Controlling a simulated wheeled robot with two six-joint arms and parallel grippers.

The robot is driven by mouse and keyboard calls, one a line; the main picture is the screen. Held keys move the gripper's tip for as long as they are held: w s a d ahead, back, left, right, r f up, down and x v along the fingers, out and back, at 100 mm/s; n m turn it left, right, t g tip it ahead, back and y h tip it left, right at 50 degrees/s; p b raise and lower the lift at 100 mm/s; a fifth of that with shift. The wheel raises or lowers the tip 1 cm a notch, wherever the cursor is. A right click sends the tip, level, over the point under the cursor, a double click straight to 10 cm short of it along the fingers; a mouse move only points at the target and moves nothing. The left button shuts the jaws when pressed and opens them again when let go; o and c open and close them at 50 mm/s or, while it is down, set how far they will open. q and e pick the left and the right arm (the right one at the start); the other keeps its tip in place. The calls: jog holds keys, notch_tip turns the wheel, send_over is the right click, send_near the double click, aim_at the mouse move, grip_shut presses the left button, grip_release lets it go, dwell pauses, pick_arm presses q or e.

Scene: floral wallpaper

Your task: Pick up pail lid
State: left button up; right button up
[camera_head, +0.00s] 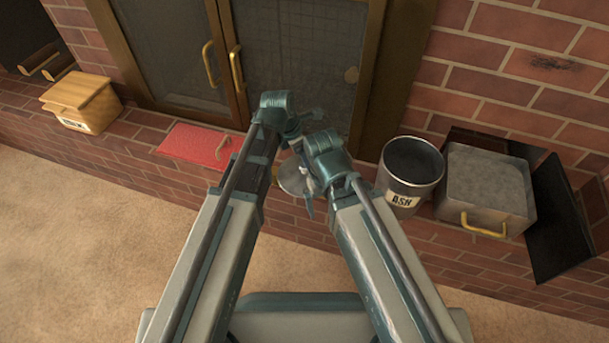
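A round grey metal disc, which looks like the pail lid (288,181), lies on the brick hearth between my two forearms, partly hidden by them. The open dark metal pail (413,163) marked "ASH" stands upright to the right, with no lid on it. My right gripper (308,193) is small and partly hidden beneath its wrist, over or beside the disc's right side; I cannot tell if it touches. My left gripper (308,122) is mostly hidden beyond its wrist, in front of the glass doors. I cannot see whether either gripper's fingers are open.
Glass fireplace doors (300,50) with brass handles stand behind. A red mat or board (193,145) and a wooden box (82,100) lie to the left. A grey metal bin (487,183) with a brass handle stands beside the pail. The floor in front is clear.

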aim_at(305, 170)
pick_arm(q)
jog(key=shift+a+b+x, duration=0.1)
jog(key=shift+b+x, duration=1.15)
jog(key=shift+x, duration=0.05)
jog(key=shift+a+b+x, duration=0.15)
jog(key=shift+b+x, duration=1.1)
jog(key=shift+x, duration=0.1)
grip_shut()
